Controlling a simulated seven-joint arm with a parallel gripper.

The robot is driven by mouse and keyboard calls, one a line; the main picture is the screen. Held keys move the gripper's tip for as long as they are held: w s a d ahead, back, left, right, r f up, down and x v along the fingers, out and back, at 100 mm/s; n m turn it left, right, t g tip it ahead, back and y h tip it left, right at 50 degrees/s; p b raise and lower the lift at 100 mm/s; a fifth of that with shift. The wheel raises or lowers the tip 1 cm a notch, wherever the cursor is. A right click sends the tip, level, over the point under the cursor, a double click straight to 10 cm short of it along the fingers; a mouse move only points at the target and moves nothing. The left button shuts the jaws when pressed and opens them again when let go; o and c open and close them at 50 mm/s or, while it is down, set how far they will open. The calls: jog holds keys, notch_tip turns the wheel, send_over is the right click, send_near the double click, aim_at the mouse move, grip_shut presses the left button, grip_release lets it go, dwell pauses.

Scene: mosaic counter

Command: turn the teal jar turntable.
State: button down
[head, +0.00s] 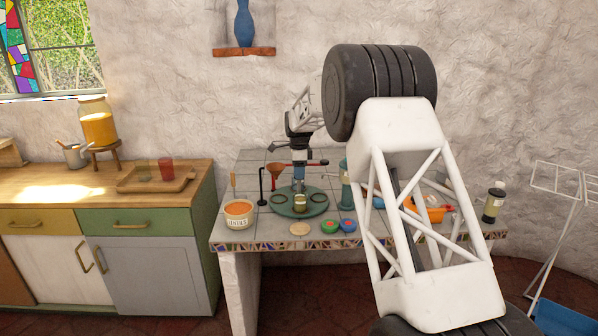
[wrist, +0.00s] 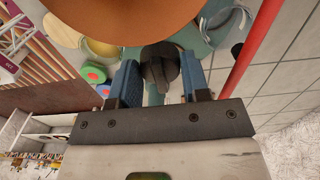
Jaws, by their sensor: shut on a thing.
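The teal turntable (head: 284,210) is a flat round disc on the tiled counter, with ring-shaped holders and a small jar with a pale label (head: 300,203) on it. My gripper (head: 299,187) reaches down over its middle from behind. In the wrist view, my gripper's blue fingers (wrist: 160,78) stand on either side of a dark knob (wrist: 158,62) and are shut on it. Part of the teal disc (wrist: 193,40) shows beyond the knob.
A spice crock (head: 238,213), a round pale disc (head: 300,229) and green (head: 329,227) and blue-red (head: 348,225) pieces sit nearby. A teal cylinder (head: 346,190) stands right. My arm hides part of the counter.

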dwell(0.4)
jog(key=c, duration=0.9)
grip_release()
jog(key=shift+r, duration=0.2)
jog(key=shift+r, duration=3.7)
jog(key=shift+s+r, duration=0.1)
